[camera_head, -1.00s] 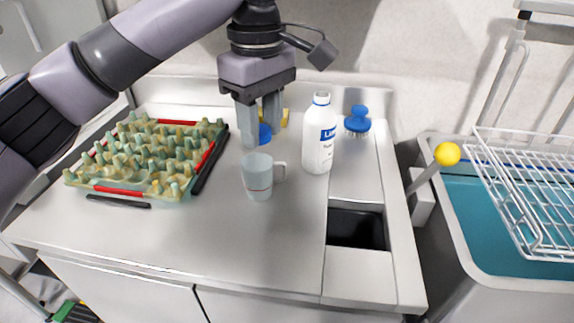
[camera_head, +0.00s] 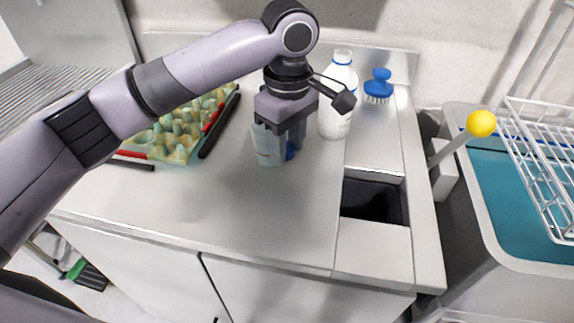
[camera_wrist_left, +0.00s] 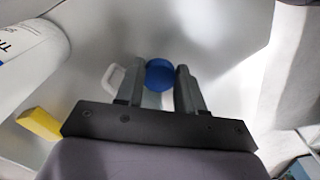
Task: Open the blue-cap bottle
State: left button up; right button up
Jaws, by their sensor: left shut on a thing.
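The white bottle (camera_head: 334,118) stands upright on the counter, to the right of my left gripper. Its neck is white with a blue ring, and no cap shows on top. In the left wrist view, part of the bottle (camera_wrist_left: 28,62) shows at the upper left. My left gripper (camera_head: 286,152) points down, shut on a round blue cap (camera_head: 290,150), apart from the bottle. The cap also shows between the fingers in the left wrist view (camera_wrist_left: 159,75). My right gripper is not in view.
A pale mug (camera_head: 262,146) stands right beside my left fingers, partly hidden. An egg tray (camera_head: 180,150) lies left. A blue brush (camera_head: 378,88) is behind right. A dark recess (camera_head: 375,203) is in the counter. The counter's front is clear. A yellow block (camera_wrist_left: 40,124) lies near the bottle.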

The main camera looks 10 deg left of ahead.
aim_at(287, 178)
pick_arm(q)
jog(key=shift+f, duration=2.8)
jog(key=o, duration=1.2)
jog(key=shift+f, duration=0.1)
jog(key=shift+c, duration=0.2)
notch_tip(287, 178, up, 12)
jog(key=shift+d+f, duration=0.1)
jog(key=shift+r, duration=0.25)
jog(key=shift+s, duration=0.1)
